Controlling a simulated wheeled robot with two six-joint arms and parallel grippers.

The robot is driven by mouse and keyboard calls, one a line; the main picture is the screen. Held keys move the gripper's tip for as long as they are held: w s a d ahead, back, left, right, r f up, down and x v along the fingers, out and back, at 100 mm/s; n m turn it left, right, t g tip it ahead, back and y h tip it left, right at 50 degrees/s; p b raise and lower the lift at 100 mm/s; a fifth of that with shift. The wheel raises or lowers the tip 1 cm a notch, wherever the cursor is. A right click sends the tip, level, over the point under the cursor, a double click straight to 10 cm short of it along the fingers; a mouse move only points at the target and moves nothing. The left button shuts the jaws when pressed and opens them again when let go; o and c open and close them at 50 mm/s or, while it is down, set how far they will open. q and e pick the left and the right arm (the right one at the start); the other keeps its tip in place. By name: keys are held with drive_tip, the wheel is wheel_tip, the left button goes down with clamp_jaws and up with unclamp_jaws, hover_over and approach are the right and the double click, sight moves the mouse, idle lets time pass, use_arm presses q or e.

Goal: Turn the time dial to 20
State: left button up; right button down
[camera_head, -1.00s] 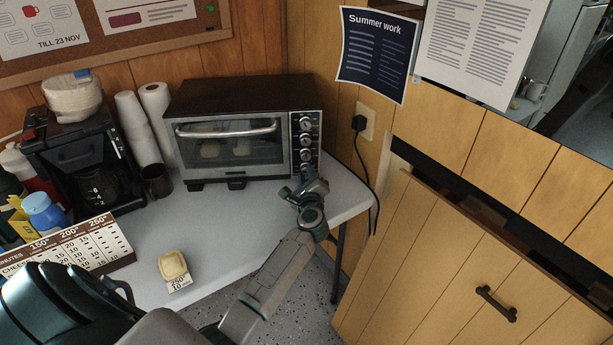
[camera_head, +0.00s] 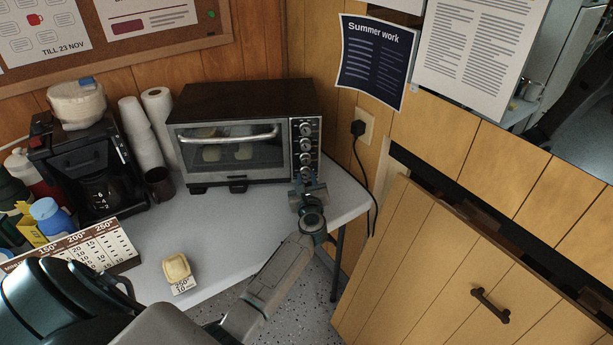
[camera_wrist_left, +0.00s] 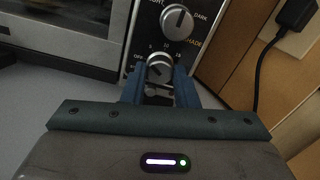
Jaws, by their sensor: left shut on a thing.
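The toaster oven (camera_head: 244,140) stands at the back of the white table, with a column of knobs on its right panel. The time dial (camera_wrist_left: 159,67) is the lowest knob, with small numbers printed around it in the left wrist view. My left gripper (camera_wrist_left: 160,82) is shut on the time dial, one blue finger on each side. In the head view my left gripper (camera_head: 308,178) is at the bottom of the panel and hides this dial. The dial's exact setting is too small to read. My right gripper is not in view.
The shade knob (camera_wrist_left: 177,19) sits just above the dial. A plug and cord (camera_head: 359,128) hang right of the oven. A coffee maker (camera_head: 92,165), paper cups and bottles stand left. A timing chart (camera_head: 90,246) and a bread piece (camera_head: 176,267) on a card are in front.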

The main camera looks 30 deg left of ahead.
use_arm(q)
drive_tip(key=m+p, duration=0.2)
drive_tip(key=m, duration=0.1)
drive_tip(key=shift+r+m, duration=0.1)
drive_tip(key=shift+m, duration=0.3)
drive_tip(key=m+p, duration=0.2)
drive_tip(key=m, duration=0.1)
drive_tip(key=shift+m, duration=0.3)
drive_tip(key=m+p, duration=0.2)
drive_tip(key=m, duration=0.1)
drive_tip(key=shift+m+p, duration=0.3)
drive_tip(key=shift+p, duration=0.05)
drive_tip(key=m+p, duration=0.1)
drive_tip(key=m, duration=0.1)
drive_tip(key=shift+m+p, duration=0.35)
drive_tip(key=shift+m, duration=0.05)
drive_tip(key=m+p, duration=0.2)
drive_tip(key=m, duration=0.1)
drive_tip(key=shift+m, duration=0.3)
drive_tip(key=m+p, duration=0.2)
drive_tip(key=m, duration=0.2)
drive_tip(key=shift+p, duration=0.4)
drive_tip(key=m+p, duration=0.2)
drive_tip(key=m, duration=0.2)
drive_tip(key=shift+m, duration=0.4)
drive_tip(key=shift+f+m+p, duration=0.2)
drive_tip(key=shift+m+p, duration=0.5)
drive_tip(key=shift+m, duration=0.9)
